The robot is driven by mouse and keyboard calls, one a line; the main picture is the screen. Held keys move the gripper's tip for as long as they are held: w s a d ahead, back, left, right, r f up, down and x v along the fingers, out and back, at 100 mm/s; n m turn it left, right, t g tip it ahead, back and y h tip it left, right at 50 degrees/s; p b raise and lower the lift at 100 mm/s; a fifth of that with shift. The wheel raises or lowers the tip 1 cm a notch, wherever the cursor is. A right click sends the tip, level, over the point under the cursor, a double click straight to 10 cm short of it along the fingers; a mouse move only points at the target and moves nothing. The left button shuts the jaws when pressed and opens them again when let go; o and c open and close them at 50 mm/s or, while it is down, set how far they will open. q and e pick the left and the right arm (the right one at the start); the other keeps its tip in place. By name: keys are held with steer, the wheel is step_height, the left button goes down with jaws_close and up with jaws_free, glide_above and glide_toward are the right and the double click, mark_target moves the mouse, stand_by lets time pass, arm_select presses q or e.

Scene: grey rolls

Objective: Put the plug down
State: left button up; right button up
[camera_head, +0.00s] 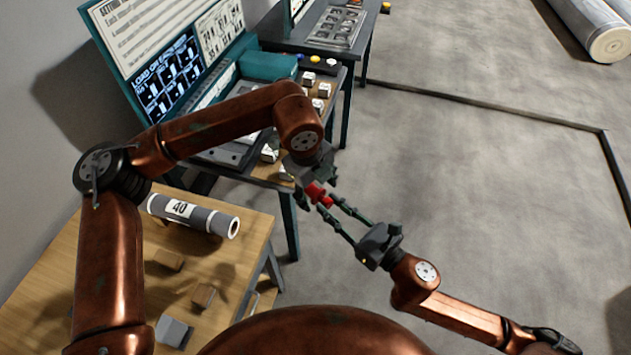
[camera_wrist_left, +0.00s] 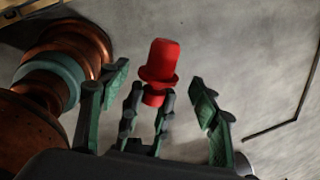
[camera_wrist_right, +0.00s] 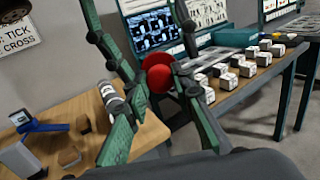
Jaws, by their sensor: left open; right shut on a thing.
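The red plug (camera_head: 318,193) is held in the air between my two grippers, off to the right of the wooden table. My right gripper (camera_head: 326,201) is shut on it, with its two thin fingers at the plug's lower end. My left gripper (camera_head: 312,182) is open, its fingers spread on either side of the plug. In the left wrist view the plug (camera_wrist_left: 160,62) stands clear of the left fingers. In the right wrist view its round red end (camera_wrist_right: 158,76) shows between the fingers, which partly hide it.
A wooden table (camera_head: 60,262) at lower left bears a grey roll marked 40 (camera_head: 194,214), wooden blocks (camera_head: 203,296) and a grey block (camera_head: 173,331). Behind is a bench with small white boxes (camera_head: 308,79) and a teal-framed board (camera_head: 170,70). Open floor (camera_head: 470,170) lies right.

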arm_select(q)
steer(key=shift+d+f, duration=0.1)
steer(key=shift+f, duration=0.45)
steer(key=shift+c, duration=0.6)
steer(key=c, duration=1.1)
arm_select(e)
steer(key=o, duration=1)
